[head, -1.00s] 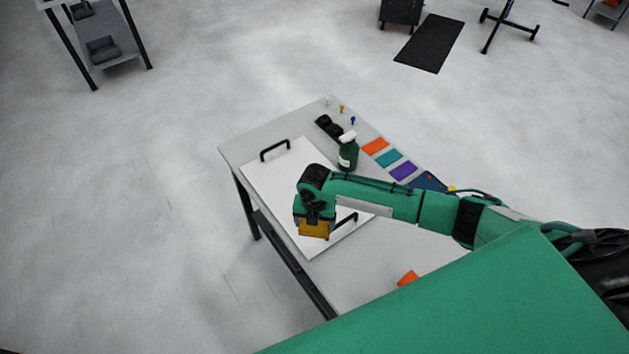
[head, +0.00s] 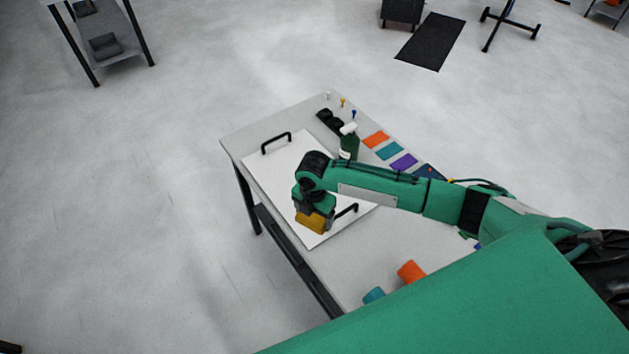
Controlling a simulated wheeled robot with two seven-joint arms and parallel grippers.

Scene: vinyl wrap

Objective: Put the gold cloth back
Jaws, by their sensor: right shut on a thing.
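My right gripper (head: 314,211) is over the near part of the white panel (head: 283,163) with its handles. It is shut on the gold cloth (head: 310,222), which shows as a gold block shape under the gripper. I cannot tell whether the cloth touches the panel. Flat orange (head: 376,139), teal (head: 389,151) and purple (head: 404,161) pieces lie in a row along the table's right side. The fingertips are hidden by the wrist. My left gripper is not in view.
A dark green spray bottle (head: 349,146) with a white top stands right of the panel. Black items (head: 330,120) and small coloured pegs are at the far corner. An orange piece (head: 410,271) and a teal piece (head: 373,295) lie near the front.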

